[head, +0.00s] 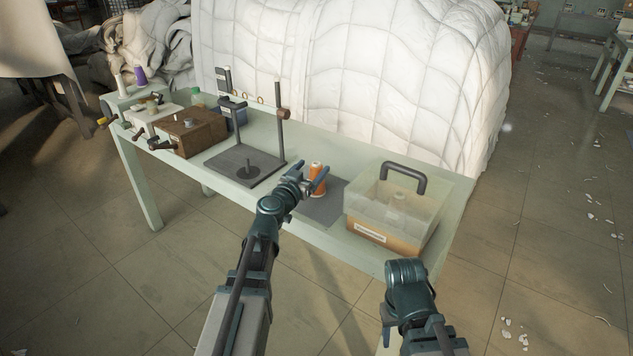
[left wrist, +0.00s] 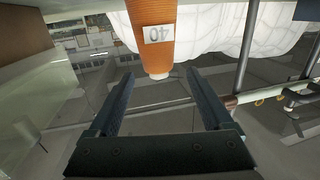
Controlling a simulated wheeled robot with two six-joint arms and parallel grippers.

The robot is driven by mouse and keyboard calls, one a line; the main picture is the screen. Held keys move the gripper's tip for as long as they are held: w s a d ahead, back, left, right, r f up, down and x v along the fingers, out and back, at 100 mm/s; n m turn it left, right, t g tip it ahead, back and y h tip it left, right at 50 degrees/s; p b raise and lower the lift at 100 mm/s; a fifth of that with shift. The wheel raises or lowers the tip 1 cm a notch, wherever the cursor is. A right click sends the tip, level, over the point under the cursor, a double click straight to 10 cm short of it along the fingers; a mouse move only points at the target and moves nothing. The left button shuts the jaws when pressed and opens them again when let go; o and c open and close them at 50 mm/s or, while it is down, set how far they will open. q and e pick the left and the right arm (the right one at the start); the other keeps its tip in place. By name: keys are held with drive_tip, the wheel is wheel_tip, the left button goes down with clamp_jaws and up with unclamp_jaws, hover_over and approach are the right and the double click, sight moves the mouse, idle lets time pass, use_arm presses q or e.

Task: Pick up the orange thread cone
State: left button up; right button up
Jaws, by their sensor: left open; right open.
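The orange thread cone (head: 317,184) stands on a grey mat (head: 322,209) on the pale green table. In the head view my left gripper (head: 306,181) is open right beside the cone, overlapping it in the picture. In the left wrist view, which appears upside down, the orange thread cone (left wrist: 152,38) with a white "40" label lies ahead, roughly in line with the gap between the open fingers of the left gripper (left wrist: 157,88). Nothing is held. My right gripper (head: 387,318) is low at the table's near side, mostly hidden by its own wrist; its fingertips do not show clearly.
A clear-lidded box (head: 388,211) with a dark handle stands right of the cone. A dark stand (head: 243,163) with posts is to the left, then a wooden box (head: 192,132) and small spools. A white duvet heap (head: 370,75) rises behind the table (head: 140,180).

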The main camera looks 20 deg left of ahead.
sight(317, 163)
use_arm(q)
drive_tip(key=shift+w+d+f, duration=0.1)
drive_tip(key=shift+w+d, duration=0.05)
drive_tip(key=shift+w, duration=0.9)
drive_tip(key=shift+w+d, duration=0.2)
drive_tip(key=shift+w, duration=0.9)
drive_tip(key=shift+w+d+f, duration=0.1)
drive_tip(key=shift+w+d, duration=0.05)
drive_tip(key=shift+w, duration=0.9)
drive_tip(key=shift+s, duration=0.1)
clamp_jaws()
